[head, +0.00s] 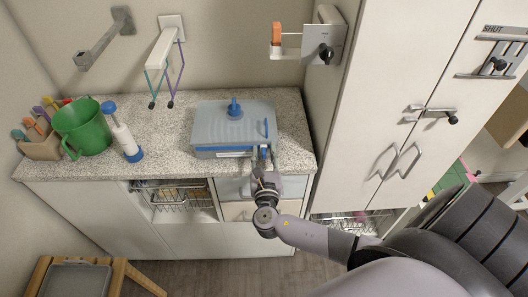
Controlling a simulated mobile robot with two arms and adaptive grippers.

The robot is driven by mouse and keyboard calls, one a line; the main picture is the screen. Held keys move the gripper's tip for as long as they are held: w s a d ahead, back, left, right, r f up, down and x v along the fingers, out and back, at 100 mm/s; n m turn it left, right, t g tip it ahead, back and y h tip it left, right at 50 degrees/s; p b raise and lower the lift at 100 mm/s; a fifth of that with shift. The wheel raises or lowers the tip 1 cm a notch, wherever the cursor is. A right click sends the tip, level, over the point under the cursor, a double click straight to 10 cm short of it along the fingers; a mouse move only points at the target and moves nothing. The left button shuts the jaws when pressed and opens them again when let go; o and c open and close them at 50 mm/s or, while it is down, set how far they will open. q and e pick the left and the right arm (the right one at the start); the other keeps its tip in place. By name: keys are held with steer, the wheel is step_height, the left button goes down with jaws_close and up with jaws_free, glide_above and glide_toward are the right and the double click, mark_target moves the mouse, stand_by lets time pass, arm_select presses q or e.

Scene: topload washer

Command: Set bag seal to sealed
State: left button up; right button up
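A flat, translucent blue-grey bag or case (222,126) lies on the speckled counter, with a blue knob (234,108) standing on its top. A blue strip runs along its front edge, and a small blue piece (264,152) shows at its front right corner. I take this strip to be the seal, but its state is too small to tell. My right gripper (263,160) is at that corner, with its fingers on either side of the small blue piece. I cannot tell whether they grip it. My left gripper is not in view.
A green jug (82,128), a white and blue bottle-like tool (124,136) and a utensil holder (40,143) stand on the counter's left. Wire baskets (172,195) sit below. A tall white cabinet (385,100) rises close at right. A wooden stool (75,277) is lower left.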

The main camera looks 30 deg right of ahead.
steer(key=shift+c, duration=0.4)
jaws_close()
stand_by(0.4)
